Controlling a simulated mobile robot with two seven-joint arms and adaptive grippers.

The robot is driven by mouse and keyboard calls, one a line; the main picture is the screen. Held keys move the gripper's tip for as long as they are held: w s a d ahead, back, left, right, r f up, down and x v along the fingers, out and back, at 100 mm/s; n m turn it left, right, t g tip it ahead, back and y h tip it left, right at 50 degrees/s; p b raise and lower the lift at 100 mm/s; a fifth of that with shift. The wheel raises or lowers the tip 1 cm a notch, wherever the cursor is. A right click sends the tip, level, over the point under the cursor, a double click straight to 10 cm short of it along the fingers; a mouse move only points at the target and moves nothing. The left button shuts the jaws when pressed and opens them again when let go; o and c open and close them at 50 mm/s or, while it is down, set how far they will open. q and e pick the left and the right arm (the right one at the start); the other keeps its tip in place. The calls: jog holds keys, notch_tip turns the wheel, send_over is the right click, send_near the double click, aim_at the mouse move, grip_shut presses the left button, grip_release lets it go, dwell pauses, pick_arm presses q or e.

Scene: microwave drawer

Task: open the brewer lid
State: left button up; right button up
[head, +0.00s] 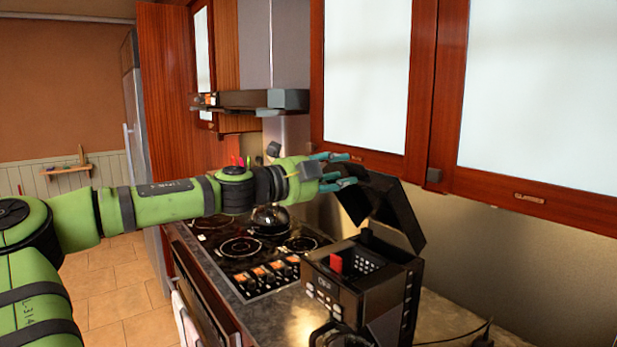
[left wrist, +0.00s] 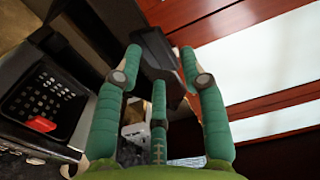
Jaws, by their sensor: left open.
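The black brewer (head: 362,285) stands on the counter, with a button panel on its front and a red piece on top. Its lid (head: 397,215) is raised and tilted up at the back, above the open top. The open perforated basket (left wrist: 45,100) with a red piece shows at the left of the left wrist view. My left gripper (head: 343,170) is open, with its teal fingers at the upper left edge of the lid. In the left wrist view the fingers (left wrist: 163,85) are spread with nothing clearly held; whether they touch the lid I cannot tell. My right gripper is not in view.
A stove (head: 240,250) with a kettle (head: 270,218) lies left of the brewer. Wall cabinets (head: 400,90) hang close above my left gripper. A range hood (head: 250,100) is at the back. Counter to the right of the brewer is mostly clear.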

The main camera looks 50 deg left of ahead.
pick_arm(q)
jog(key=s+a, duration=0.1)
jog(key=s, duration=1)
jog(key=shift+s, duration=0.35)
